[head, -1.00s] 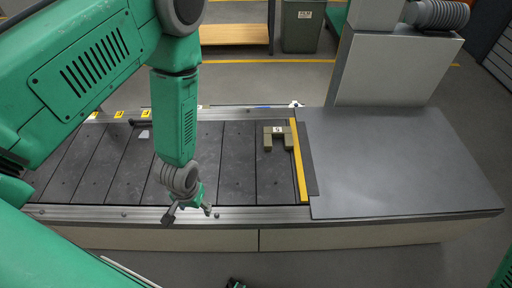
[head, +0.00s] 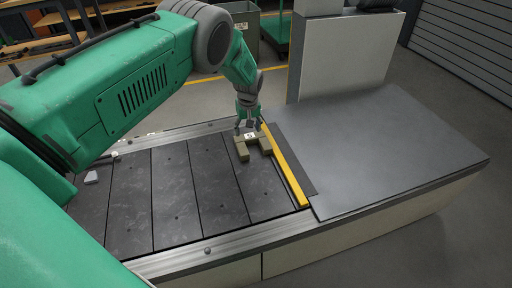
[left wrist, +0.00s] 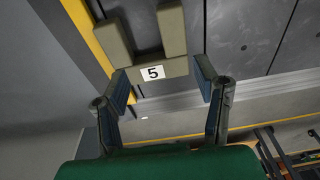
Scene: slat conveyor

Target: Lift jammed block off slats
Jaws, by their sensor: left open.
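The jammed block (head: 242,150) is a khaki, U-shaped piece with a white label reading 5. It lies on the dark slats (head: 172,185) against the yellow strip at the conveyor's end. My left gripper (head: 248,128) is at the block's far side, over its labelled crossbar. In the left wrist view, the open fingers of my left gripper (left wrist: 166,90) stand on either side of the crossbar of the block (left wrist: 160,70), with its two arms pointing away. I cannot tell whether the fingers touch it. My right gripper is not in view.
The yellow strip (head: 285,165) borders a flat grey plate (head: 385,145) on the right, with a grey upright housing (head: 340,55) behind it. A small pale piece (head: 91,177) lies on the slats at left. The middle slats are clear.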

